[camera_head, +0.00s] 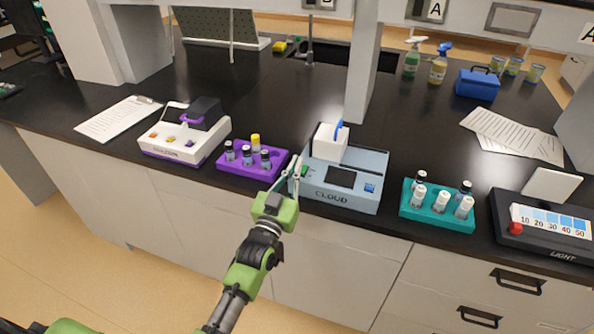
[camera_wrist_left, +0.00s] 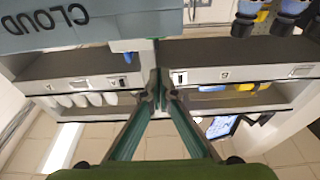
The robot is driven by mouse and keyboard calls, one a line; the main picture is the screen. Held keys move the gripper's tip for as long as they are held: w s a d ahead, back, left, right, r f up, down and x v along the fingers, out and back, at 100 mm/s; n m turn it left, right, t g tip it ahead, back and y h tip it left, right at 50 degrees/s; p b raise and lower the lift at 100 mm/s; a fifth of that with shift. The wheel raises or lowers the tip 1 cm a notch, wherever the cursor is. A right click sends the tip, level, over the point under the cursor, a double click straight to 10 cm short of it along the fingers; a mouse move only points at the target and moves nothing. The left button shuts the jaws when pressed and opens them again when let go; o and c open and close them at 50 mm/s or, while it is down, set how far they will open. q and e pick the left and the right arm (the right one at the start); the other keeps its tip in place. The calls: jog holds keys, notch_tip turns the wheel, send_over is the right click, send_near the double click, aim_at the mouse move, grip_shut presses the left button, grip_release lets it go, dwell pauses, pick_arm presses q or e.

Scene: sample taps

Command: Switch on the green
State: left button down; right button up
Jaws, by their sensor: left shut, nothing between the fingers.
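The grey-blue CLOUD device (camera_head: 362,160) stands near the front edge of the black bench, with a dark screen and a blue button (camera_head: 369,188) on its front. A small green button (camera_head: 304,171) shows at its left front side, partly beside my fingers. My left gripper (camera_head: 296,168) is shut and empty, its fingertips close to the green button; I cannot tell whether they touch it. In the left wrist view the CLOUD device (camera_wrist_left: 90,25) appears upside down at the upper left, beside my shut fingers (camera_wrist_left: 158,78); no green button is clear there. My right gripper is not in view.
A purple vial rack (camera_head: 228,165) stands just left of my gripper, with a white device (camera_head: 165,148) beyond it. A teal vial rack (camera_head: 420,216) and a black LIGHT device (camera_head: 510,238) stand to the right. A grey post (camera_head: 363,75) rises behind the CLOUD device.

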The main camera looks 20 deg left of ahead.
pick_arm(q)
jog(key=shift+x, duration=1)
jog(key=f, duration=0.2)
jog(key=shift+s+f, duration=0.35)
jog(key=shift+s+f+p, duration=0.15)
jog(key=shift+f+p, duration=0.15)
jog(key=shift+f, duration=0.4)
